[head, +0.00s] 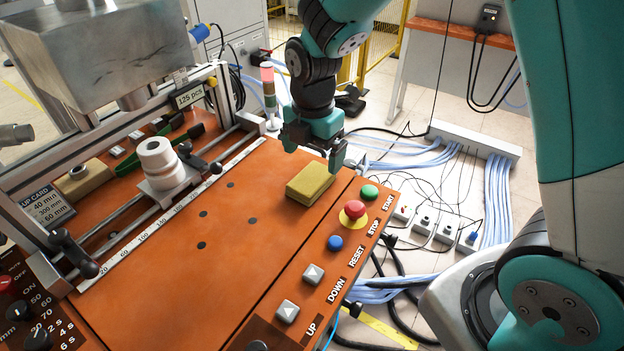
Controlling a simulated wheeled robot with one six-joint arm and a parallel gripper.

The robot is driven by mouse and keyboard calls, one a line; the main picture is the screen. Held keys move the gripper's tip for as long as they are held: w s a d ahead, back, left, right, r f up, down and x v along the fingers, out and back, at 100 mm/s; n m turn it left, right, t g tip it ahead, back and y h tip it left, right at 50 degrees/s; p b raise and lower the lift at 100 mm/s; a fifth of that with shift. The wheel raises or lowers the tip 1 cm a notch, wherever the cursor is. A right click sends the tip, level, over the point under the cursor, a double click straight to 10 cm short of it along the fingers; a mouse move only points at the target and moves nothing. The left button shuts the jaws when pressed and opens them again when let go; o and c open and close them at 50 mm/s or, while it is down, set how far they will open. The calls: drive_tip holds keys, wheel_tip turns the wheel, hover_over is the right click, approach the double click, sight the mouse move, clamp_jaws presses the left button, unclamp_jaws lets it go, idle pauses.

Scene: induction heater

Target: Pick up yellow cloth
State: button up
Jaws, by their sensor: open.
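The yellow cloth (311,183) looks like a thick folded block and lies flat on the orange machine top, near its right edge behind the red stop button. My gripper (316,159) is above and just behind the cloth, pointing down, with one finger on each side of its far end. The jaws are open. I cannot tell whether a finger touches the cloth, and nothing is held between them.
The orange panel (225,255) is clear in the middle. A red stop button (354,210), a green start button (369,192) and a blue reset button (335,243) stand close in front. A white cylinder fixture (160,162) and rails are on the left. A signal lamp (268,90) stands behind.

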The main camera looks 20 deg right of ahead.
sight(311, 177)
drive_tip(key=shift+s+a+f+p, duration=0.1)
drive_tip(key=shift+a+f+p, duration=0.1)
drive_tip(key=shift+f, duration=1.3)
drive_tip(key=shift+s+a+f+p, duration=0.1)
drive_tip(key=shift+f+p, duration=0.1)
drive_tip(key=shift+f, duration=1.3)
drive_tip(key=c, duration=1)
